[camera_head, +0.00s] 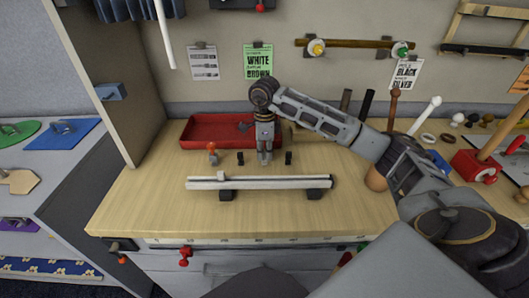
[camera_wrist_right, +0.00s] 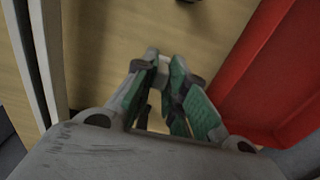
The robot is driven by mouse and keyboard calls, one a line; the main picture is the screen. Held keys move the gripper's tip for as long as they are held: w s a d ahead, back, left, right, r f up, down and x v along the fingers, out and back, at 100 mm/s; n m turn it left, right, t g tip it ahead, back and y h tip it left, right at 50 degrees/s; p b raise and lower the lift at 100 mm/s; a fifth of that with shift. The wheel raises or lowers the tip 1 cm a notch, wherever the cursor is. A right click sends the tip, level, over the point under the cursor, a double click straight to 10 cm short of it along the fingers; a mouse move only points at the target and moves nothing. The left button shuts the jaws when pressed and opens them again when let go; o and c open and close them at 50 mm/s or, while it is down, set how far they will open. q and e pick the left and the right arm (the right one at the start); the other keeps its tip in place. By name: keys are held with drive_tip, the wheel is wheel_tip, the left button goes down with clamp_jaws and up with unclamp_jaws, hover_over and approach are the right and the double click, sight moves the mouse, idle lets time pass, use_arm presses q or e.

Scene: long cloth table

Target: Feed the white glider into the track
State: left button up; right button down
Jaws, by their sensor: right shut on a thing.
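The track (camera_head: 270,184) is a long pale rail with a dark slot, lying left to right on two black supports on the wooden bench. It also shows as pale strips at the left of the right wrist view (camera_wrist_right: 48,60). My right gripper (camera_head: 265,160) points down behind the track, in front of the red tray. In the wrist view its green-padded fingers (camera_wrist_right: 163,68) are shut on a small whitish piece (camera_wrist_right: 157,75), seemingly the white glider, mostly hidden by the fingers. It is apart from the track. My left gripper is not in view.
A small pale block (camera_head: 222,176) sits at the track near its left end. The red tray (camera_head: 190,132) lies behind. A red-knobbed post (camera_head: 212,151) and two short black posts (camera_head: 240,158) stand between tray and track. Bare bench (camera_head: 140,205) lies to the left.

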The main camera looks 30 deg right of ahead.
sight(265, 152)
drive_tip(key=shift+r, duration=0.1)
use_arm(q)
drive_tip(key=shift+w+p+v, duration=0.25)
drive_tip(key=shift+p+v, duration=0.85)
drive_tip(key=shift+p, duration=0.05)
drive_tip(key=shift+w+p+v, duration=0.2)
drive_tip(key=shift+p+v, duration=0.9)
use_arm(e)
drive_tip(key=shift+r, duration=3.4)
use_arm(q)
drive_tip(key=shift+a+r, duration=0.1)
